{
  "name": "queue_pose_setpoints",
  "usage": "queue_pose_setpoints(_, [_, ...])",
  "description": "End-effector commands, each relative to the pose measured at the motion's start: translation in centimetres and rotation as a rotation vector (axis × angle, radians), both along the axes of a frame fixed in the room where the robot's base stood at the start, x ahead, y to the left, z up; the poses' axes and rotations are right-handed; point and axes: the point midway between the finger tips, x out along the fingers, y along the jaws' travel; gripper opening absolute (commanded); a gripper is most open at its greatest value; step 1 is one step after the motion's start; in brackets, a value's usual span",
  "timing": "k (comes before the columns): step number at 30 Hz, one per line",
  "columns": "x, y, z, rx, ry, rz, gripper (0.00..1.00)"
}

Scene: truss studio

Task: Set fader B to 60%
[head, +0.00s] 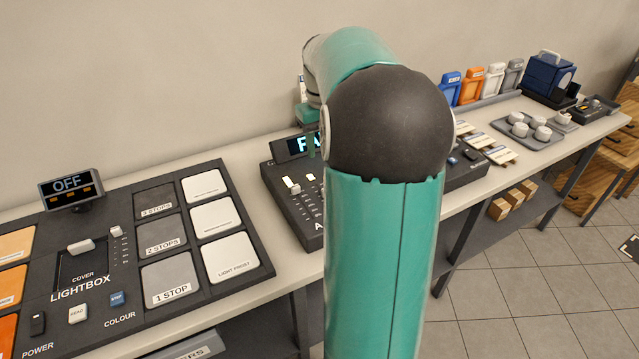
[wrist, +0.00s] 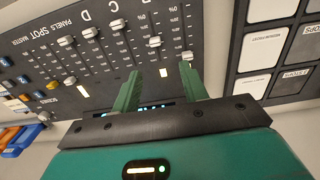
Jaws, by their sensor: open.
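The dark fader console (head: 283,208) stands on the bench, partly hidden behind my arm in the head view. In the wrist view its panel (wrist: 112,60) appears rotated, with labels D and C legible. A white fader cap (wrist: 154,42) lies just beyond the gap between my fingertips; by its place after C it appears to be fader B, but its label is not visible. Another cap (wrist: 187,56), probably A, is at the right fingertip. My gripper (wrist: 160,70) is open and empty above the panel. Whether a finger touches a cap cannot be told.
The lightbox panel (head: 140,250), with an OFF display (head: 68,186), lies left of the console. Coloured holders (head: 470,88) and a tray of cups (head: 530,133) are at the right.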

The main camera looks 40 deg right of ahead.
Motion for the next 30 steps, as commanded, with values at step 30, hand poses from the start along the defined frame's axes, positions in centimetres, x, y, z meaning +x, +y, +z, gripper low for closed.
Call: queue_pose_setpoints(30, [0.0, -1.2, -13.9, 0.012, 0.008, -0.006, 0.44])
